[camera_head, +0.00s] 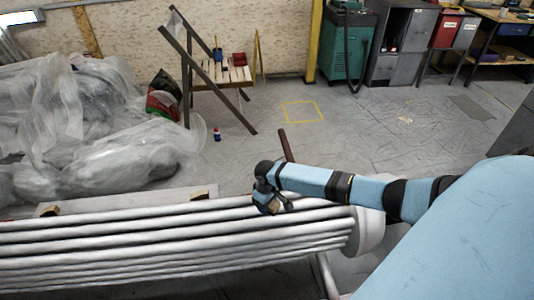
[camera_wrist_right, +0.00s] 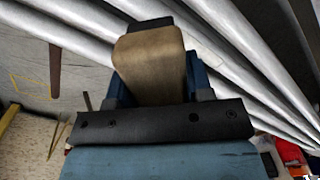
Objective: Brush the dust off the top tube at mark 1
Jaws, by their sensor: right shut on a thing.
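A bundle of several long pale metal tubes lies across the lower left of the head view, with the top tube (camera_head: 130,215) along its far side. The tubes (camera_wrist_right: 225,50) also cross the right wrist view. My right gripper (camera_head: 266,203) is over the tubes near their right end. It is shut on a brush, whose tan wooden body (camera_wrist_right: 150,65) with a dark end shows between the blue fingers in the right wrist view. I cannot tell whether the brush touches a tube. No dust or mark 1 can be made out. My left gripper is not in view.
A brown post (camera_head: 285,145) stands just beyond my right wrist. Plastic-sheeted heaps (camera_head: 90,130) fill the left. A small bottle (camera_head: 217,134) stands on the floor near a wooden rack (camera_head: 222,75). The floor around the yellow square (camera_head: 303,112) is clear.

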